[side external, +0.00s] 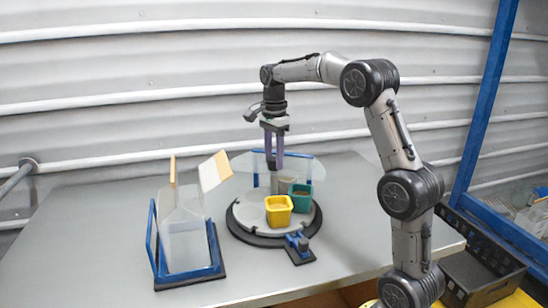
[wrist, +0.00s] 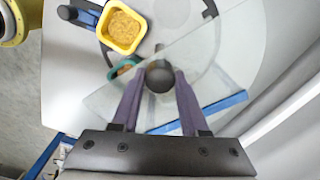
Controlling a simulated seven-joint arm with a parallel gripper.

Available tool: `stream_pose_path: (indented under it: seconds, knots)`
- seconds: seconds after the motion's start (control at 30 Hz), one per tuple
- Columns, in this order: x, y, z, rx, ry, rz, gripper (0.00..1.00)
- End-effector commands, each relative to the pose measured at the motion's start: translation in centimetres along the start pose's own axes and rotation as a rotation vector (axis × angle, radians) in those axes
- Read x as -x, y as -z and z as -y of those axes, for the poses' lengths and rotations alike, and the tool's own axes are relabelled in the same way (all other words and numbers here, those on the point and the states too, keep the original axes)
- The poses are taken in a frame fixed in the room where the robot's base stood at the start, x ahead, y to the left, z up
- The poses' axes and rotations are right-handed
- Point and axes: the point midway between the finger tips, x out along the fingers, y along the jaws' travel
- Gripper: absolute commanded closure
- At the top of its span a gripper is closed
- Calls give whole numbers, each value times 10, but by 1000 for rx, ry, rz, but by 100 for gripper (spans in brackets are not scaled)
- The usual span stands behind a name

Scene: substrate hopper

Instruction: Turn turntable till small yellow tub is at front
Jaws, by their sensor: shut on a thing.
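The small yellow tub (side external: 279,212) stands on the round grey turntable (side external: 246,216), at the front right of its top. It holds brownish-yellow grains, which show in the wrist view (wrist: 122,30). A teal tub (side external: 302,198) stands just behind and right of it, partly hidden in the wrist view (wrist: 112,72). My gripper (side external: 273,166) points down over the back of the turntable. In the wrist view its fingers (wrist: 160,80) close on a dark round-topped knob (wrist: 160,76). The knob's lower part is hidden.
A blue and black bracket (side external: 299,246) sits at the turntable's front right edge. A clear panel with a blue frame (side external: 312,170) stands behind the tubs. A clear-walled hopper on a blue frame (side external: 186,245) stands left. The table's far left is clear.

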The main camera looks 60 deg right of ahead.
Motion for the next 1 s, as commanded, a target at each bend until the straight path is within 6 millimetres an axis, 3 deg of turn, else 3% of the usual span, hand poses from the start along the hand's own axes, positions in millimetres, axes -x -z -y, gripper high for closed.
stream_pose_path:
  seconds: [0.5,0.73,0.77,0.9,1.0]
  knots:
    - [0,0,0,-379,0,0,92]
    - [0,0,0,-402,-1,0,92]
    - [0,0,0,-402,-1,0,54]
    - [0,0,0,-401,-1,0,33]
    - [0,0,0,-400,0,0,33]
